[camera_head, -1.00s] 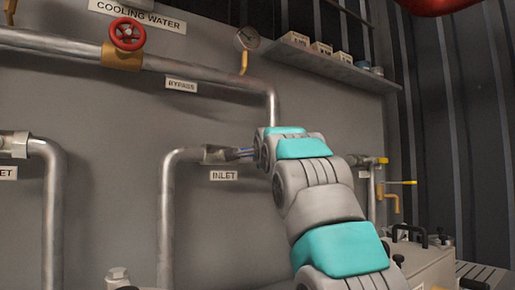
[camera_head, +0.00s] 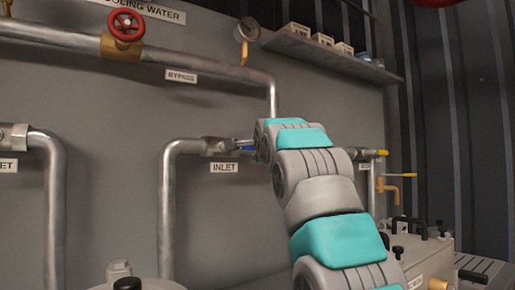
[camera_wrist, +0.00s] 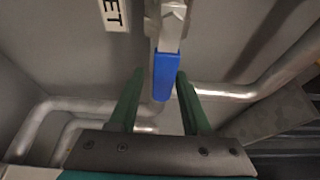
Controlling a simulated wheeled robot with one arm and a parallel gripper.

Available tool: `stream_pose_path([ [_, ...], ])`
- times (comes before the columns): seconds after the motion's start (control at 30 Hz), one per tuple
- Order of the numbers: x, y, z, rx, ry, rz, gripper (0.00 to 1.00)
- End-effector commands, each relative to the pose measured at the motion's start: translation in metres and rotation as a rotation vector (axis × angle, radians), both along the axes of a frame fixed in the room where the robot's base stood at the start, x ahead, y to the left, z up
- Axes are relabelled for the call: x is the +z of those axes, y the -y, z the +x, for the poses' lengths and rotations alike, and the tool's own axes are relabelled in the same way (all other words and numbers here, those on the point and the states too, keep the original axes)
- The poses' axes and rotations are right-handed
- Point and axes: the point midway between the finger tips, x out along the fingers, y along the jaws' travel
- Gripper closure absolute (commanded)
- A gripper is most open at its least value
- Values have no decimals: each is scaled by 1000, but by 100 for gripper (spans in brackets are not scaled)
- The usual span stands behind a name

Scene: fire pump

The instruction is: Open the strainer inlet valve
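The inlet valve (camera_head: 215,146) sits on the pipe above the INLET label (camera_head: 223,167) in the head view. Its blue lever handle (camera_head: 247,149) points right towards my arm. In the wrist view the blue handle (camera_wrist: 166,77) hangs from the metal valve lever (camera_wrist: 170,28). My gripper (camera_wrist: 160,72) is open, with one green finger on each side of the handle's lower end. Gaps show between handle and fingers; I cannot tell the depth between them. In the head view my arm hides the gripper and the right side of the valve line.
A bypass pipe (camera_head: 215,75) with a red handwheel (camera_head: 125,26) and a gauge (camera_head: 247,30) runs above. A shelf (camera_head: 330,55) with small boxes is at upper right. A yellow-handled valve (camera_head: 399,175) and equipment (camera_head: 425,262) stand right of my arm.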

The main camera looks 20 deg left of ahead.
Motion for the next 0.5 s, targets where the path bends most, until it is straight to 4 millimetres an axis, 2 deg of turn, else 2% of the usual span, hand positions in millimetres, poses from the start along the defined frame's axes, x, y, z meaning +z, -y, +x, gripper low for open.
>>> stream_pose_path([
  [0.33,1,1,-1,0,2,0,43],
  [0.5,2,5,-9,0,5,1,43],
])
